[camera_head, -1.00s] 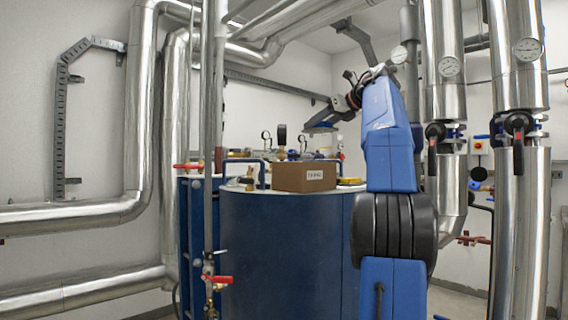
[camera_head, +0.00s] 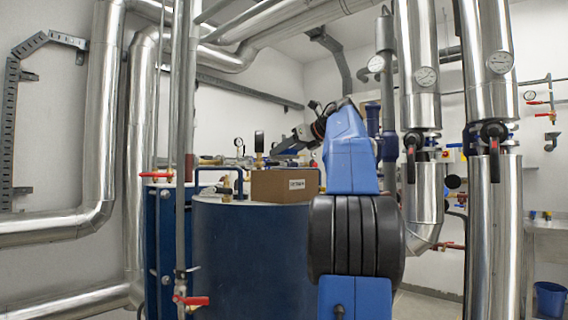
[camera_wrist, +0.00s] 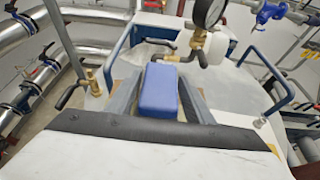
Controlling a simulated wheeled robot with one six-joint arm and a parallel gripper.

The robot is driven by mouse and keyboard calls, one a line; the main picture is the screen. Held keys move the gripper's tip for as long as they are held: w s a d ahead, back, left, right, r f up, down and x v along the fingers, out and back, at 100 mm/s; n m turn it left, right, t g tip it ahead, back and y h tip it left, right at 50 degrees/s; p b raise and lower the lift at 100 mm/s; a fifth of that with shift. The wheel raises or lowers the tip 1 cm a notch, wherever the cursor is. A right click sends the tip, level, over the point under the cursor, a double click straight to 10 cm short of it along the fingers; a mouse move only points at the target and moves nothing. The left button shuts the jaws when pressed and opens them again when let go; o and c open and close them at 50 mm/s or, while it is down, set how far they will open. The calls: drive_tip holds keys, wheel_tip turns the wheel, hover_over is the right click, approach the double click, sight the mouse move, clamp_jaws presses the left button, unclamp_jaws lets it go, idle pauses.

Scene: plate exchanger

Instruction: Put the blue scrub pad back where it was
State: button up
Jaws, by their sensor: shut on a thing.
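The blue scrub pad (camera_wrist: 160,92) is a small blue block between the two grey fingers of my gripper (camera_wrist: 157,84) in the wrist view. My gripper is shut on it. The pad is held above the white top of the blue tank. In the head view my gripper (camera_head: 287,146) reaches out above and behind the cardboard box (camera_head: 285,185); the pad is hard to make out there.
The dark blue tank (camera_head: 250,255) carries the box, valves and a gauge (camera_wrist: 208,12). A red-handled valve (camera_head: 190,300) and upright pipe stand in front. Silver pipes (camera_head: 497,210) rise at right. A blue bucket (camera_head: 550,299) stands far right.

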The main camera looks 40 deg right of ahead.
drive_tip(key=shift+f, duration=1.85)
drive_tip(key=o, duration=1)
drive_tip(key=shift+o, duration=0.2)
drive_tip(key=a+v, duration=0.1)
drive_tip(key=v, duration=1.1)
drive_tip(key=shift+d, duration=0.4)
drive_tip(key=shift+s, duration=0.1)
